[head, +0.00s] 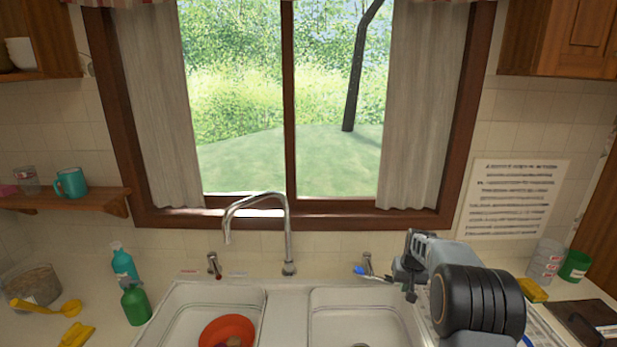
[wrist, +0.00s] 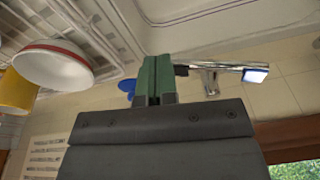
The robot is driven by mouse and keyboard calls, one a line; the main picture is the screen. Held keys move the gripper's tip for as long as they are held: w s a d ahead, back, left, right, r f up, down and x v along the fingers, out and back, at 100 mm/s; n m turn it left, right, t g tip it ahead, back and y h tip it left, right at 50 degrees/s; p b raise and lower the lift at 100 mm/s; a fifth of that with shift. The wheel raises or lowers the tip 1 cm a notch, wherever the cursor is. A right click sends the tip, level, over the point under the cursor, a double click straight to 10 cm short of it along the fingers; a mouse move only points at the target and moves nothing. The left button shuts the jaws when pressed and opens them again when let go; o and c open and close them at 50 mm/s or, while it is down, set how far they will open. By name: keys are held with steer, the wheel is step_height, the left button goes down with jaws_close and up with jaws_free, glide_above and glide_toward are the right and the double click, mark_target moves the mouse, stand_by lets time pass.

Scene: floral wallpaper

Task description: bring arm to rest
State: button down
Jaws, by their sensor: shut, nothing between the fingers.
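My arm reaches in from the lower right of the head view, and my gripper (head: 409,284) is above the right side of the sink, near its back edge. In the wrist view my gripper (wrist: 153,65) shows two green fingers pressed together with nothing between them. The wrist picture appears upside down, with the sink edge at the top and the window at the bottom right.
The double sink (head: 286,310) has a tall faucet (head: 288,230) and a red bowl (head: 228,330) in its left basin. Green bottles (head: 136,304) stand at left. In the wrist view, a white red-rimmed bowl (wrist: 52,65) and a yellow cup (wrist: 15,93) sit in a rack.

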steer(key=s+a+r+t, duration=0.1)
steer(key=s+a+r, duration=0.3)
steer(key=s, duration=0.6)
steer(key=s+a+r+n+t, duration=0.1)
steer(key=s+a+r, duration=0.3)
steer(key=s, duration=0.7)
steer(key=s+a+r, duration=0.3)
steer(key=s+r, duration=0.2)
steer(key=s, duration=0.5)
steer(key=shift+s+a+t, duration=0.15)
steer(key=shift+a+t, duration=0.25)
